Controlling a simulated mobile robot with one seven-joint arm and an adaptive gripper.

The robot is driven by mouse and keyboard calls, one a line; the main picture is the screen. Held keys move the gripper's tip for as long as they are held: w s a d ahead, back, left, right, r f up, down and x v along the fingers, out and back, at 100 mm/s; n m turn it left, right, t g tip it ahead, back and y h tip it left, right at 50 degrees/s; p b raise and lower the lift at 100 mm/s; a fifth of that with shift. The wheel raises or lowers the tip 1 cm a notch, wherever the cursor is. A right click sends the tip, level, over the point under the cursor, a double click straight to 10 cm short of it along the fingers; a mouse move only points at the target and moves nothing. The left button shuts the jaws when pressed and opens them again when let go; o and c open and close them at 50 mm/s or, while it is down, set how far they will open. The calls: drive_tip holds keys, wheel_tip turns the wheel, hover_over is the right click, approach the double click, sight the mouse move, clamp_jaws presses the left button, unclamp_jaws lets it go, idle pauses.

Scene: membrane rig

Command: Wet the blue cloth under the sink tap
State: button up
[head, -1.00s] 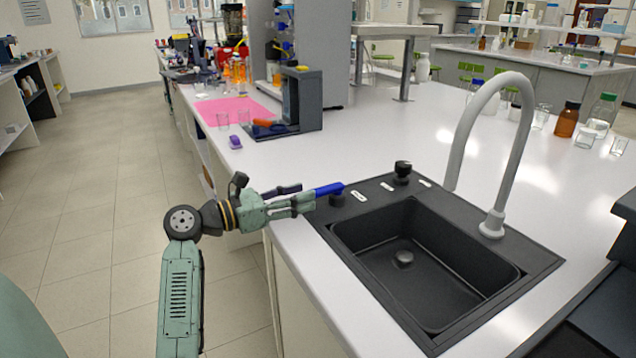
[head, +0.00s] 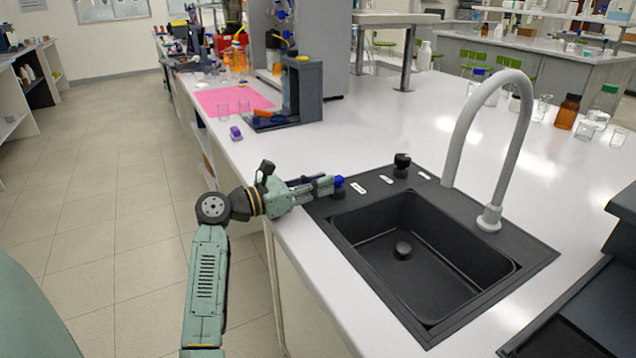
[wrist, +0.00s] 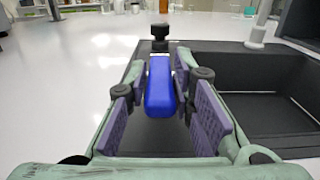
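The blue cloth (head: 339,181) is a narrow folded strip over the near left corner of the sink deck, close above a dark round knob. In the wrist view the cloth (wrist: 160,86) lies lengthwise between the two purple finger pads. My gripper (head: 333,184) straddles it with the fingers apart. In the wrist view, narrow gaps show between the cloth and both pads of my gripper (wrist: 162,92). The grey curved tap (head: 489,150) stands at the sink's right side, with its spout end over the deck's back.
A black knob (head: 402,163) stands at the deck's back, straight ahead of the cloth in the wrist view. Bottles and beakers (head: 570,112) stand at the back right. The white counter (head: 290,165) behind the sink is mostly clear.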

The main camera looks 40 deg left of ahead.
clamp_jaws()
idle(0.3)
drive_tip(key=shift+a+f+h+b, duration=0.1)
drive_tip(key=shift+f+h+b, duration=0.15)
drive_tip(key=shift+b, duration=0.3)
drive_tip(key=b, duration=0.1)
drive_tip(key=m+h+b, duration=0.1)
drive_tip(key=b, duration=0.1)
drive_tip(key=shift+w+a+f+g+h, duration=0.2)
drive_tip(key=shift+g+h, duration=0.05)
drive_tip(key=shift+g, duration=0.15)
drive_tip(key=shift+w+a+r+m+g+h+b, duration=0.15)
drive_tip(key=shift+m+g+h+b, duration=0.1)
drive_tip(key=shift+m+h+b, duration=0.25)
drive_tip(key=shift+a+m+g+h+b, duration=0.1)
drive_tip(key=shift+m+g+h+b, duration=0.2)
drive_tip(key=shift+b, duration=0.25)
drive_tip(key=shift+a+r+m+g+h, duration=0.1)
drive_tip(key=shift+r+m+g+h, duration=0.15)
drive_tip(key=shift+r+m+h, duration=0.05)
drive_tip(key=o, duration=0.5)
unclamp_jaws()
